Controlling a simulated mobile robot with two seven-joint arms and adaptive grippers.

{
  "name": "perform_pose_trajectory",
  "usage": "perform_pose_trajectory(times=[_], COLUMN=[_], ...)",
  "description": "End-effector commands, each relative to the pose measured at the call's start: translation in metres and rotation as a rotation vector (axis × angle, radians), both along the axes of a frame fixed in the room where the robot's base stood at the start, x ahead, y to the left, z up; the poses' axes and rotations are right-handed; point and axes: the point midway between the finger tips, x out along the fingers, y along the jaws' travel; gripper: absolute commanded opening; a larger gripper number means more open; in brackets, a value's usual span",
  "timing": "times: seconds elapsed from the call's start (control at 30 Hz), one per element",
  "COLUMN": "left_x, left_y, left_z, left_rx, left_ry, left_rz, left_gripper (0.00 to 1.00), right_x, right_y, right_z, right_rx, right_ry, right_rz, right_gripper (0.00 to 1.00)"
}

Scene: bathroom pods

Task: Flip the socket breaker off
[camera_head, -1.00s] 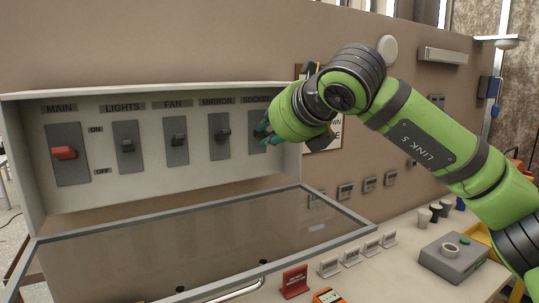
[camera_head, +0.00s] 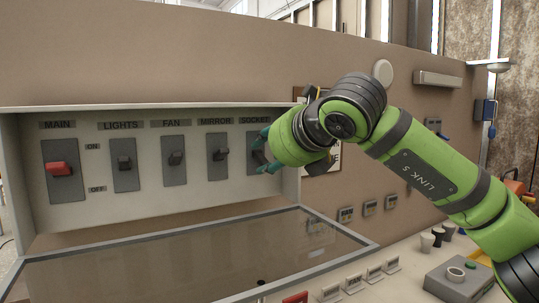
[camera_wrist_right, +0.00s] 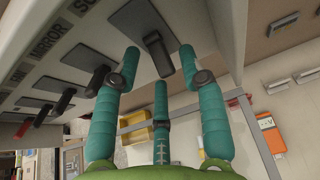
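The socket breaker (camera_head: 252,139) is the rightmost switch in the breaker box, a dark grey plate with a black lever. My right gripper (camera_head: 264,150) is in front of it and covers part of it in the head view. In the right wrist view the socket breaker's lever (camera_wrist_right: 158,52) stands between the tips of two teal fingers of my open right gripper (camera_wrist_right: 160,72). A third finger is below. I cannot tell whether the fingers touch the lever, or its exact position. My left gripper is not in view.
The main breaker (camera_head: 61,169) has a red lever; the lights (camera_head: 124,163), fan (camera_head: 175,159) and mirror (camera_head: 220,154) breakers have dark levers. The box's glass door (camera_head: 180,258) hangs open below. A grey box (camera_head: 455,282) and small cups stand at right.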

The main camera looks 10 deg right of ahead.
Motion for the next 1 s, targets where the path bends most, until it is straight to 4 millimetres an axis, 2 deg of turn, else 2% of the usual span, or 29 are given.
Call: perform_pose_trajectory(times=[0.17,0.6,0.8,1.0], left_x=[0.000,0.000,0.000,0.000], left_y=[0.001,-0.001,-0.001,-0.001], left_z=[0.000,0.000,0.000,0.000], left_rx=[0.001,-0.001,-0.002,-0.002], left_ry=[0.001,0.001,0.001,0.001], left_rz=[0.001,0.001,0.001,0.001], left_gripper=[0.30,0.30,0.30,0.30], right_x=[-0.012,-0.085,-0.100,-0.101], right_y=[-0.006,-0.036,-0.041,-0.042], right_z=[0.007,0.042,0.048,0.048], right_rx=[0.000,0.000,-0.001,-0.001], right_ry=[-0.004,-0.002,0.001,0.001], right_rz=[-0.001,-0.001,-0.001,-0.001], right_gripper=[0.41,0.41,0.41,0.41])
